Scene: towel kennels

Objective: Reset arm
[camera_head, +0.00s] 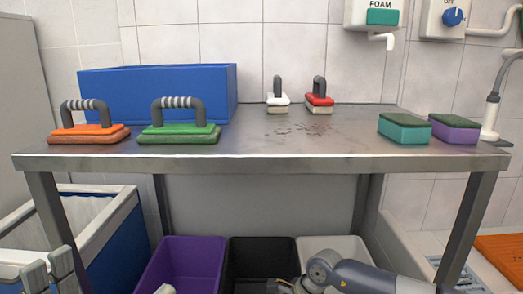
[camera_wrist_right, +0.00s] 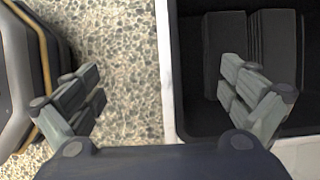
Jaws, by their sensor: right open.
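My right arm (camera_head: 365,278) reaches in low at the bottom of the head view, in front of the bins under the table. In the right wrist view my right gripper (camera_wrist_right: 162,80) is open, its fingers wide apart with nothing between them. Below it are speckled floor and the pale rim (camera_wrist_right: 168,70) of a dark bin. Grey finger-like parts, which look like my left gripper (camera_head: 48,270), show at the bottom left of the head view by a blue-sided cart. They are cut off by the frame, so their opening is unclear.
A steel table (camera_head: 290,150) bears a blue box (camera_head: 155,85), orange (camera_head: 88,133), green (camera_head: 178,134), white (camera_head: 278,101) and red (camera_head: 319,101) brushes, and teal (camera_head: 404,131) and purple (camera_head: 454,132) sponges. Purple (camera_head: 185,260), black (camera_head: 262,255) and white (camera_head: 335,247) bins stand below.

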